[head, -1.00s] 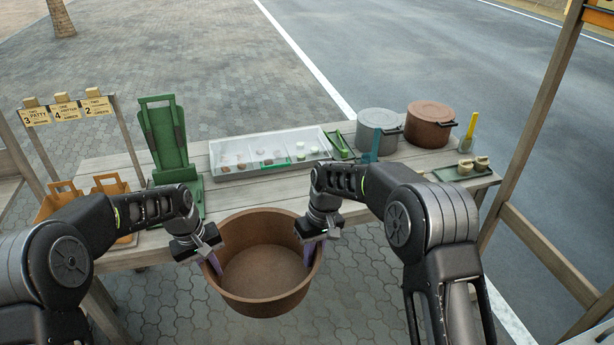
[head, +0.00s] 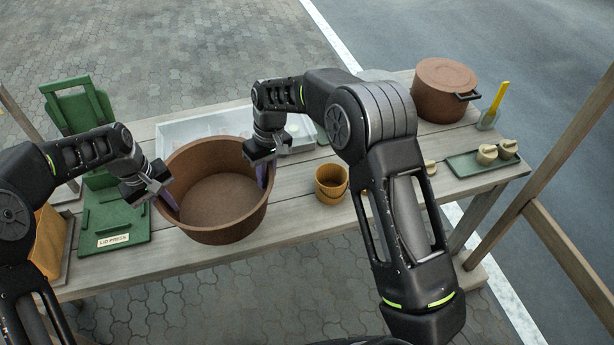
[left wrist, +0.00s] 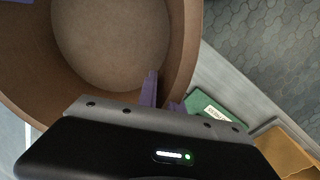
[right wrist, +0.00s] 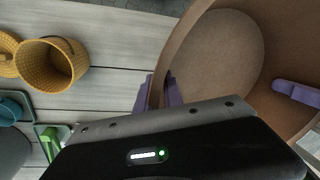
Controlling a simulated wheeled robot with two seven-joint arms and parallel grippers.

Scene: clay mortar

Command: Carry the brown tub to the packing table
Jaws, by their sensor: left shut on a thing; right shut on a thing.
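The brown tub (head: 213,232) is round, open-topped and empty. In the head view it shows upright over the wooden table (head: 310,219), overlapping the front edge; I cannot tell whether it touches the top. My left gripper (head: 165,200) is shut on its left rim, and my right gripper (head: 266,172) is shut on its right rim. The tub also fills much of the left wrist view (left wrist: 183,60), one purple finger inside the wall. In the right wrist view the tub (right wrist: 185,45) has purple fingers at its rim. Its far outer side is hidden.
The green lid press (head: 122,225) stands left of the tub. A light tray (head: 180,128) lies behind it. A brown pot (head: 443,90) and green tray (head: 482,163) are farther right. A wooden post (head: 560,150) stands at the right.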

